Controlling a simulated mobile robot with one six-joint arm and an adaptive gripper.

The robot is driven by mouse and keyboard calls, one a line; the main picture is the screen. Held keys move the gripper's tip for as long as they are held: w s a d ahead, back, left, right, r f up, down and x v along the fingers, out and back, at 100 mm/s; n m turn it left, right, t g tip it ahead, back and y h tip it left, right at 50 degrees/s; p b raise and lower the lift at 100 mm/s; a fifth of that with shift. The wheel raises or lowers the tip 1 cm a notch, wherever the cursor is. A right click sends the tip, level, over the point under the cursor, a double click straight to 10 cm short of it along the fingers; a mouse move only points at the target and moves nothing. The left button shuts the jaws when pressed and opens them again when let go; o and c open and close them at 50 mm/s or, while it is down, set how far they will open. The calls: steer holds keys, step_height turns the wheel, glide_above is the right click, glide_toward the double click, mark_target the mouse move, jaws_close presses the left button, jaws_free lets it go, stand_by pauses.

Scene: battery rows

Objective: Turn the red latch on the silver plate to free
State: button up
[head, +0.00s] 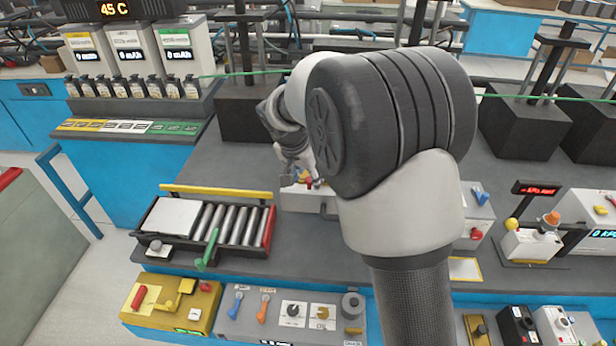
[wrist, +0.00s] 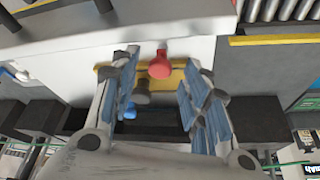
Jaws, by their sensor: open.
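A red latch (wrist: 159,66) with a rounded head shows in the wrist view, in front of a white surface and a yellow strip (wrist: 178,76). My gripper (wrist: 157,60) is open, with one finger on each side of the red latch in this view. I cannot tell its distance or whether the fingers touch it. A grey knob (wrist: 141,93) and a blue part (wrist: 129,112) also show between the fingers. In the head view my gripper (head: 297,168) is over a pale box (head: 303,200), with a small red part (head: 309,183) beside it. My arm hides much of this area. I cannot make out a silver plate there.
A roller conveyor (head: 225,222) with a green lever stands left of the pale box. Yellow (head: 172,303) and grey (head: 240,325) control boxes line the front edge. A box with blue and red knobs (head: 478,215) stands to the right. Black blocks (head: 243,120) stand behind.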

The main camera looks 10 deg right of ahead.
steer(key=shift+w+d+f, duration=0.1)
steer(key=shift+f, duration=0.15)
steer(key=shift+c, duration=0.3)
jaws_close()
